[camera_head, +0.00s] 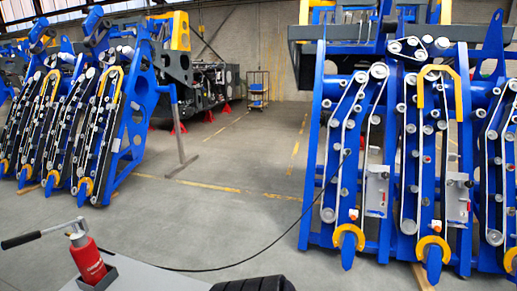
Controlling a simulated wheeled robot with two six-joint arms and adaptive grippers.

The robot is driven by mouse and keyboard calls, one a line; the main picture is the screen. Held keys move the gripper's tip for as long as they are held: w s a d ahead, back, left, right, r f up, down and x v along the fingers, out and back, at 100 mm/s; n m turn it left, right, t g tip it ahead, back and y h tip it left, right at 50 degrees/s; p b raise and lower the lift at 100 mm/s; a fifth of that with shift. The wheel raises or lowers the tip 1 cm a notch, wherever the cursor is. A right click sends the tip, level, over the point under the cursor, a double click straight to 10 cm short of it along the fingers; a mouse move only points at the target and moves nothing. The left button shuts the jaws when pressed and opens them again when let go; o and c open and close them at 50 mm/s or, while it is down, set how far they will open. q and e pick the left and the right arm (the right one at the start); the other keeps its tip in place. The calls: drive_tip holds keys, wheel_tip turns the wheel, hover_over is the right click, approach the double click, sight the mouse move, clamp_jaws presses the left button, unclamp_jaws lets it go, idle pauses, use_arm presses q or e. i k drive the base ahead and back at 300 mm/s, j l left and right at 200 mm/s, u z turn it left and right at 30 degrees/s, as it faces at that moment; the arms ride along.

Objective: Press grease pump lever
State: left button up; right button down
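The grease pump (87,256) is a red cylinder with a metal head, standing nearly upright in a dark holder (99,277) on a grey surface at the lower left. Its lever (42,234) is a thin metal bar that reaches left from the pump head and slopes slightly down. The lever ends in a black grip (20,240) near the left picture edge. Nothing touches the lever. Neither my left nor my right gripper shows in the head view.
A black hose (215,268) runs from beside the pump across to the blue harvester chassis (318,165) on the right. Another blue chassis (143,100) stands at the left. A ribbed black object (253,285) shows at the bottom edge. Open floor lies between the chassis.

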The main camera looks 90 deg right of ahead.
sight(15, 241)
drive_tip(key=z, duration=3.1)
drive_tip(key=u, duration=3.15)
drive_tip(key=k, duration=0.45)
